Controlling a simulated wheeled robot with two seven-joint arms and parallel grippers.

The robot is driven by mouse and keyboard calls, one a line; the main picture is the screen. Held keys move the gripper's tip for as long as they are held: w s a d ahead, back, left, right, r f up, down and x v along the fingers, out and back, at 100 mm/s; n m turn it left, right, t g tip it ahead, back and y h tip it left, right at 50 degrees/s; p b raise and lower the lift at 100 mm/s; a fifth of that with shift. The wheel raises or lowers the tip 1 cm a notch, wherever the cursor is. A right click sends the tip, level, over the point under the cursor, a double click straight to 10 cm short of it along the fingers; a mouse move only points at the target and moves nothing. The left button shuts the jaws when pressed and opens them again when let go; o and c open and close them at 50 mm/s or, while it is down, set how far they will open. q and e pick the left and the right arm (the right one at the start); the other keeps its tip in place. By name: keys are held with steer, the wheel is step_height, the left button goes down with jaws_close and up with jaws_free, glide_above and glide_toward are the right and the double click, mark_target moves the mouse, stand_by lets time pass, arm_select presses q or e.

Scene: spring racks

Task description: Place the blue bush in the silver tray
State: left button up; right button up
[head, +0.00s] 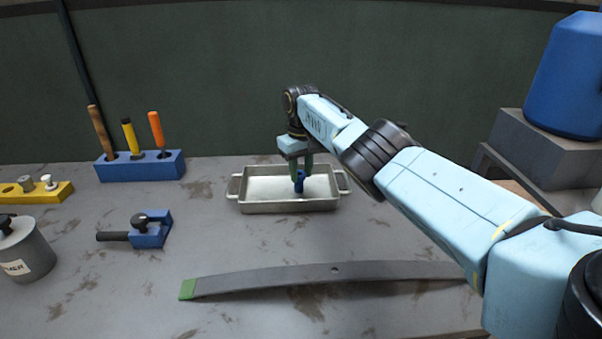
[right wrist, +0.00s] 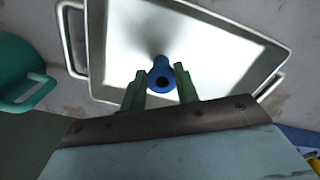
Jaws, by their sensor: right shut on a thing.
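The blue bush (head: 299,182) is a small blue cylinder with a hole through it. My right gripper (head: 302,172) is shut on it and holds it over the silver tray (head: 290,206), within the tray's rim in the head view. In the right wrist view the blue bush (right wrist: 161,76) sits between the green fingertips of my right gripper (right wrist: 161,86), with the bright floor of the silver tray (right wrist: 215,50) behind it. I cannot tell whether the bush touches the tray floor. My left gripper is not in view.
A leaf spring (head: 330,272) with a green end lies in front of the tray. A blue block with tools (head: 140,168), a blue clamp-like fixture (head: 150,232), a yellow block (head: 40,192) and a grey canister (head: 25,250) stand to the left. A blue container (head: 568,80) stands at the right.

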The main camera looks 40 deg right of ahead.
mark_target(301, 175)
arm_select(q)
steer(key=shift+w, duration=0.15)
arm_select(e)
steer(key=shift+f, duration=0.1)
steer(key=shift+f, duration=0.1)
steer(key=o, duration=1)
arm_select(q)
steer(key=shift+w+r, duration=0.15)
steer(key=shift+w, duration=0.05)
arm_select(e)
steer(key=shift+r, duration=0.35)
arm_select(q)
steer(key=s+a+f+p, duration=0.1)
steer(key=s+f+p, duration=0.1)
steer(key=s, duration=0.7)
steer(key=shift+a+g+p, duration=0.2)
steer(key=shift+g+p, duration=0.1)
steer(key=shift+p, duration=0.25)
arm_select(e)
step_height(301, 175, up, 12)
steer(key=shift+f, duration=0.15)
